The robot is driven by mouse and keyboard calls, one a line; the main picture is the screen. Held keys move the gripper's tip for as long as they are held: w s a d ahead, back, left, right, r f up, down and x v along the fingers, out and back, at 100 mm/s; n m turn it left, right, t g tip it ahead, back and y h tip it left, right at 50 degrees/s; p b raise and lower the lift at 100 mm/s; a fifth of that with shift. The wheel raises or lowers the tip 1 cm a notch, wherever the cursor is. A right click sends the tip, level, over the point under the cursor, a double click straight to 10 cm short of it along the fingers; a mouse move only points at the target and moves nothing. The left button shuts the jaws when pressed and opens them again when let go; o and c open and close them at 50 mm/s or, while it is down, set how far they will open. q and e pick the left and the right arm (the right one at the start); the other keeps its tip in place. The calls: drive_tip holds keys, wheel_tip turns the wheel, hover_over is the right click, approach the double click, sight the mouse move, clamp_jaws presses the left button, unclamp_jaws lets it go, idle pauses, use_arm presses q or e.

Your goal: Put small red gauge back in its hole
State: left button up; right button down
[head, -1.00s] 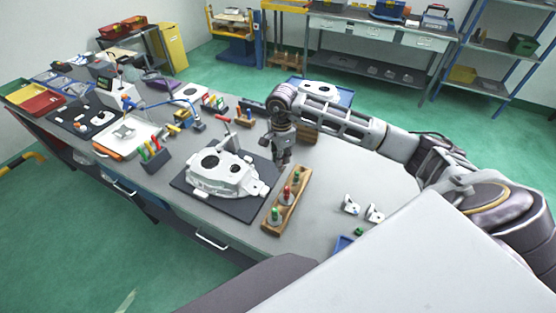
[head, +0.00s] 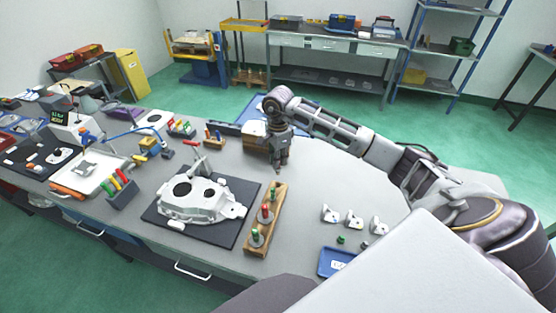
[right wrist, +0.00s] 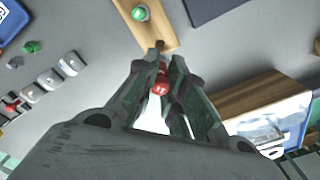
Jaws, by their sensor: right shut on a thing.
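My right gripper (head: 281,168) hangs near the far end of the wooden gauge rack (head: 254,249). It is shut on a small red gauge (right wrist: 160,85), whose red end shows between the fingers in the right wrist view. The rest of that gauge is mostly hidden by the fingers. The rack also shows in the right wrist view (right wrist: 166,30), just beyond the fingertips (right wrist: 165,62). On the rack stand a larger red gauge (head: 266,213) and green gauges at the front (head: 256,237) and farther back (head: 273,196). My left gripper is out of view.
A pale casting (head: 203,202) sits on a dark mat (head: 222,237) left of the rack. Small metal brackets (head: 353,219) and a blue tray (head: 333,262) lie to the right. Bare table lies right of the gripper.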

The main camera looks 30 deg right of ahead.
sight(278, 174)
idle(0.6)
drive_tip(key=shift+f+b, duration=0.1)
drive_tip(key=shift+b, duration=0.25)
drive_tip(key=shift+f+b, duration=2.05)
drive_tip(key=shift+f, duration=0.7)
drive_tip(key=shift+b, duration=0.5)
drive_tip(key=shift+f+b, duration=1.55)
drive_tip(key=shift+f, duration=0.5)
idle(1.2)
drive_tip(key=c, duration=1.4)
unclamp_jaws()
